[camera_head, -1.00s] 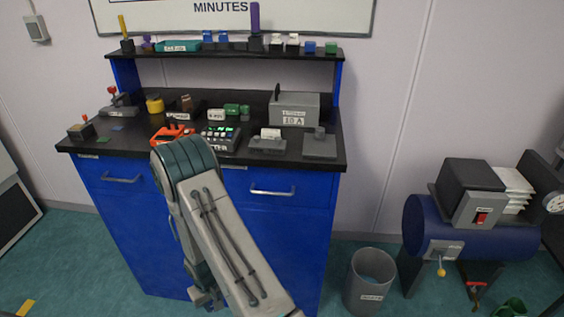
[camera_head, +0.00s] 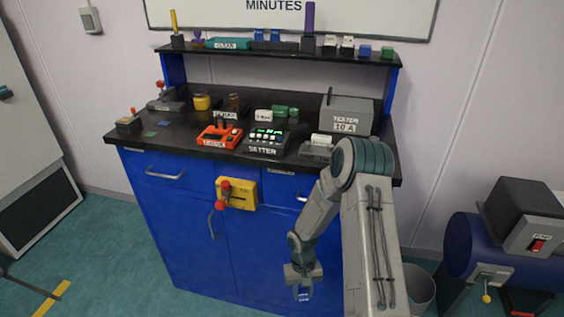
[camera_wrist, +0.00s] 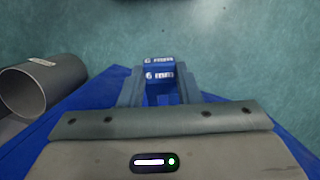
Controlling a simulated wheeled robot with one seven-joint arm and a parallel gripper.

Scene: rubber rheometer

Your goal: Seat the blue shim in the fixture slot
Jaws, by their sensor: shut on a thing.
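My gripper (camera_head: 303,291) hangs low in front of the blue cabinet, with a small blue piece between its fingers. In the wrist view my gripper (camera_wrist: 159,90) is shut on a blue shim (camera_wrist: 159,73) marked "6 mm". The shim sticks out past the fingertips, above the floor and apart from any surface. I cannot make out which thing on the counter is the fixture, nor its slot. A grey block with a white label (camera_head: 317,148) sits at the counter's front right, partly behind my arm.
The black counter (camera_head: 190,136) carries an orange device (camera_head: 220,135), a setter box (camera_head: 268,140) and a grey tester (camera_head: 346,114). A yellow box with red knobs (camera_head: 240,193) juts from the cabinet front. A grey bin (camera_wrist: 30,88) shows left in the wrist view. The shelf (camera_head: 200,48) stands behind.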

